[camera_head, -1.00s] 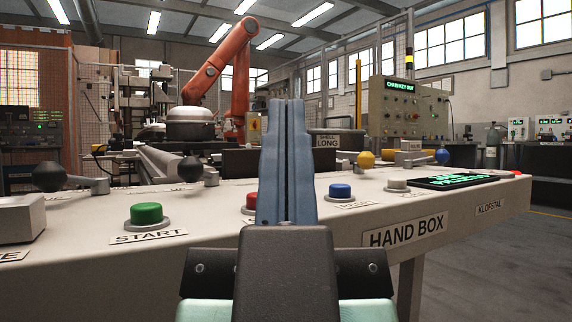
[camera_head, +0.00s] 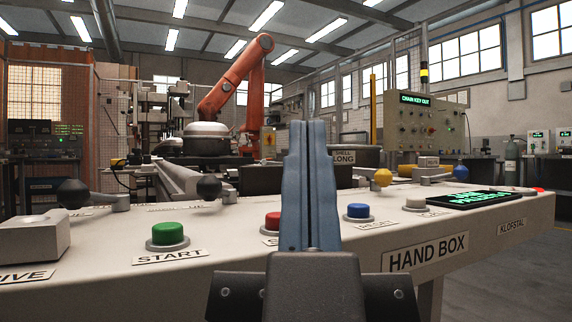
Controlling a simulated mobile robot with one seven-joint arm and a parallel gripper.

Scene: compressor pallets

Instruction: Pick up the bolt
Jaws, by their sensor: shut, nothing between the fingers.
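No bolt can be made out in this view. My gripper (camera_head: 310,128) stands in the middle of the picture, its two blue-grey fingers pointing up and closed together with nothing between them. It is in front of the control desk marked HAND BOX (camera_head: 345,251) and hides part of the desk, including the area beside the red button (camera_head: 272,220).
The desk carries a green START button (camera_head: 167,233), a blue button (camera_head: 358,211), ball-ended levers (camera_head: 73,193) and a black display (camera_head: 474,199). Behind it are an orange robot arm (camera_head: 232,85) and a control cabinet (camera_head: 424,125). Open floor (camera_head: 520,270) lies at the right.

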